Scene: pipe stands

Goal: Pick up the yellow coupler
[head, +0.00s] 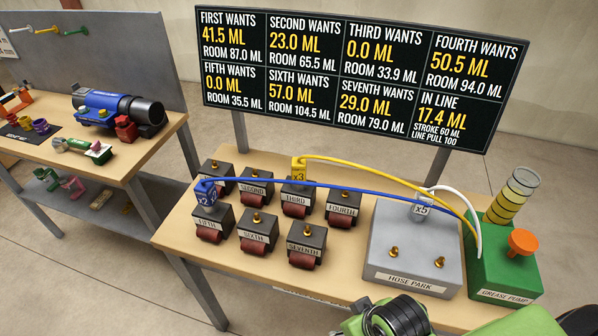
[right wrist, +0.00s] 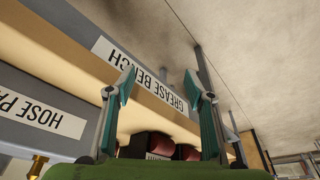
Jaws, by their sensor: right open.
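The yellow coupler (head: 299,170), marked x3, sits on top of the block labelled THIRD (head: 295,197) in the head view. A yellow hose (head: 385,170) arches from it to the grease pump (head: 505,260). My right gripper (right wrist: 160,88) is open and empty in the right wrist view, its two teal fingers apart in front of the bench edge with the GREASE BENCH label. The yellow coupler is not visible in that view. My left gripper is in neither view.
A blue coupler (head: 206,193) sits on FIFTH, its blue hose (head: 330,185) crossing in front of the yellow coupler's block. A white coupler (head: 421,209) stands on the hose park (head: 385,245). The sign board (head: 360,75) rises behind. Another bench (head: 160,140) stands at left.

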